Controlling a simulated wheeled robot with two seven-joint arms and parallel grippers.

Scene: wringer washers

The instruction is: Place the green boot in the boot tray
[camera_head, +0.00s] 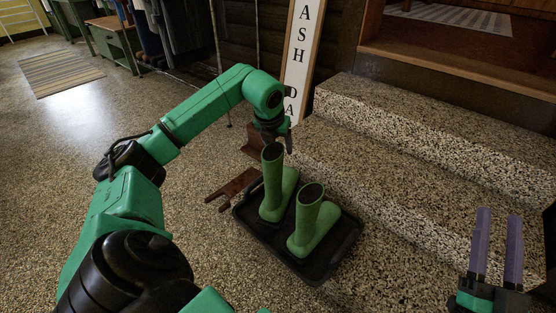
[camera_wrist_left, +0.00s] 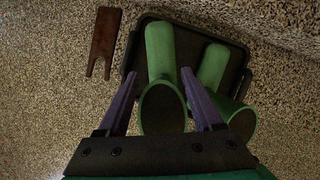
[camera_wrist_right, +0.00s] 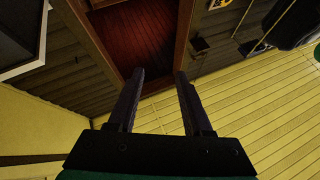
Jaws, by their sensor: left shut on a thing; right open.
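Two green boots stand upright side by side in the black boot tray (camera_head: 345,243). The left green boot (camera_head: 275,190) is at the tray's far-left part, and the other green boot (camera_head: 308,222) is nearer, to its right. My left gripper (camera_head: 273,138) is at the top of the left boot's shaft and shut on it; its fingertips are hard to see there. In the left wrist view that boot (camera_wrist_left: 162,108) lies between the fingers, with the other boot (camera_wrist_left: 212,68) beside it. My right gripper (camera_head: 497,250) is open and empty at the lower right.
A brown wooden boot jack (camera_head: 232,188) lies on the floor left of the tray. Speckled stone steps (camera_head: 400,150) rise behind and right of the tray. A tall lettered sign (camera_head: 300,55) stands behind it. The floor at left is clear up to a striped rug (camera_head: 58,72).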

